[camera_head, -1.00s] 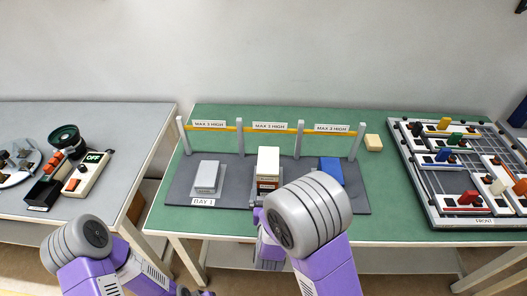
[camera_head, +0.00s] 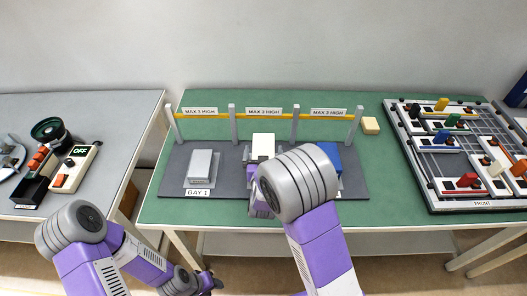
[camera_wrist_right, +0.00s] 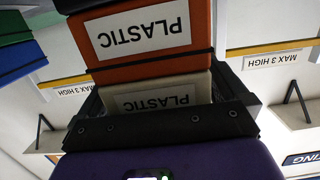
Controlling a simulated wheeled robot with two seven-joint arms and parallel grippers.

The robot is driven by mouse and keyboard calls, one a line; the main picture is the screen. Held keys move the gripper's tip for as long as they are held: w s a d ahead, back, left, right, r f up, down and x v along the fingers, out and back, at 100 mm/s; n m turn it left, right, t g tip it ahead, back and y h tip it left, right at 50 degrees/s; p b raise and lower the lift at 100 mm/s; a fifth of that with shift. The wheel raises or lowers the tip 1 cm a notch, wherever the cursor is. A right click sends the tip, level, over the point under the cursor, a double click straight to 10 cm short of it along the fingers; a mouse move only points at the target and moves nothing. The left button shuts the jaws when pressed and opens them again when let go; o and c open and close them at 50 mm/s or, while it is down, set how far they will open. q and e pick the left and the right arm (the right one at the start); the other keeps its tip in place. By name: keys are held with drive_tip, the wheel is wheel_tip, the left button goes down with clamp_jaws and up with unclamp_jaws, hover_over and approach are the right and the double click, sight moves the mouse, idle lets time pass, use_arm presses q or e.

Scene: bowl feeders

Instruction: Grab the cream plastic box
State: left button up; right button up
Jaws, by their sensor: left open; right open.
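The cream plastic box (camera_head: 263,141) tops the stack in the middle bay of the dark rack; my right arm hides its lower part in the head view. In the right wrist view, upside down, the cream box (camera_wrist_right: 158,98) shows its PLASTIC label against an orange box (camera_wrist_right: 150,42), also labelled PLASTIC. My right gripper (camera_wrist_right: 165,100) is open, with one dark finger on each side of the cream box; I cannot tell whether they touch it. My left gripper (camera_head: 212,282) is open and empty, low in front of the table.
A grey box (camera_head: 200,166) stands in the left bay and a blue box (camera_head: 329,154) in the right bay. Posts and a yellow bar (camera_head: 265,116) run behind them. A small cream block (camera_head: 371,125) lies right of the rack, near a board with coloured pieces (camera_head: 467,205).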

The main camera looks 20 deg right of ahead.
drive_tip(key=shift+c, duration=0.2)
drive_tip(key=shift+r, duration=0.1)
drive_tip(key=c, duration=1.1)
